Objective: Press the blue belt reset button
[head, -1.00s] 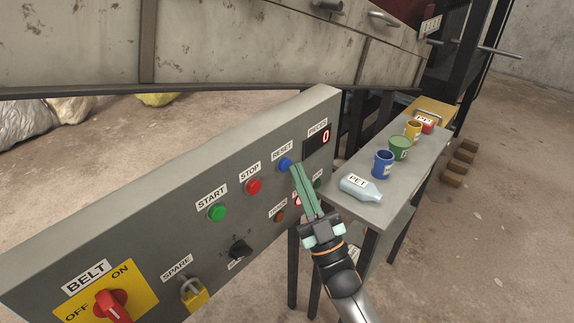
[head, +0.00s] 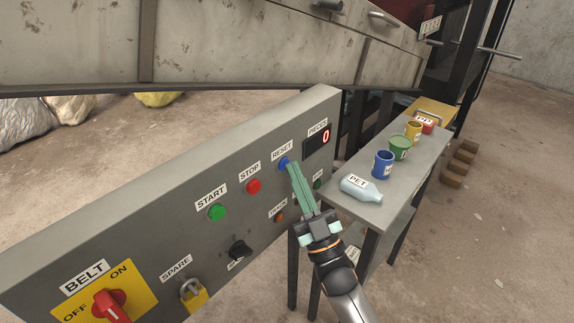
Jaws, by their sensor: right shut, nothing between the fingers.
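The blue reset button (head: 283,163) sits on the grey control panel (head: 150,225), under the RESET label (head: 282,150). My right gripper (head: 292,166) is shut and empty, its green fingers pointing up and left. Its fingertips are at the right edge of the blue button and cover a little of it. I cannot tell whether they touch it or whether the button is pushed in. My left gripper is not in view.
A red stop button (head: 253,186) and a green start button (head: 217,212) lie to the left. A red PIECES display (head: 318,139) reads 0 at the upper right. A bench (head: 425,140) with a PET bottle (head: 361,188) and several cups stands right of the panel.

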